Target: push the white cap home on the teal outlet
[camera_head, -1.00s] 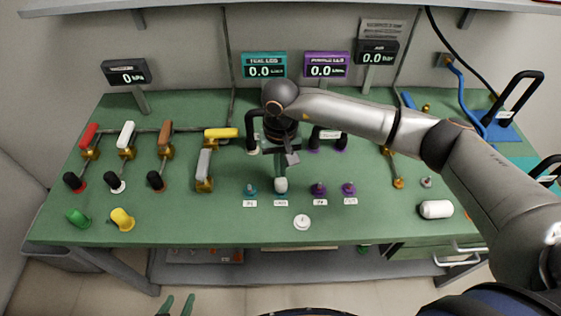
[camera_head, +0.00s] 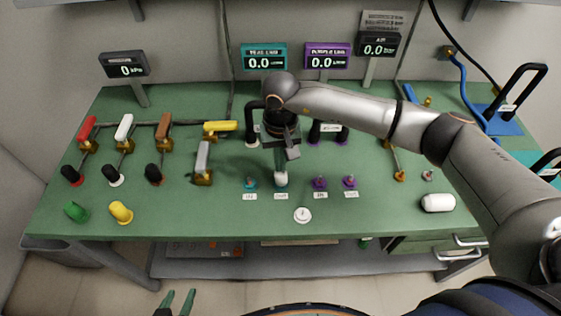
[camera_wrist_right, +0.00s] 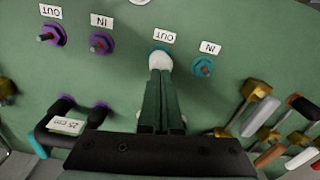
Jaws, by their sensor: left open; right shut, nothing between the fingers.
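The white cap (camera_head: 281,179) stands upright on the teal outlet, on the bench behind its OUT label (camera_head: 281,197). In the right wrist view the cap (camera_wrist_right: 160,61) covers most of the outlet, and a little teal (camera_wrist_right: 158,48) shows at its far edge. My right gripper (camera_head: 281,170) is shut with nothing between its fingers. Its fingertips (camera_wrist_right: 160,72) point down onto the cap's top and appear to touch it. How far down the cap sits cannot be told. My left gripper (camera_head: 178,302) is open and empty, in front of the bench.
The teal inlet (camera_head: 250,184) is left of the cap, and two purple ports (camera_head: 320,183) are to the right. A round white disc (camera_head: 303,215) lies in front. Valves with coloured handles (camera_head: 203,157) stand at left. A white cylinder (camera_head: 438,203) lies at right.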

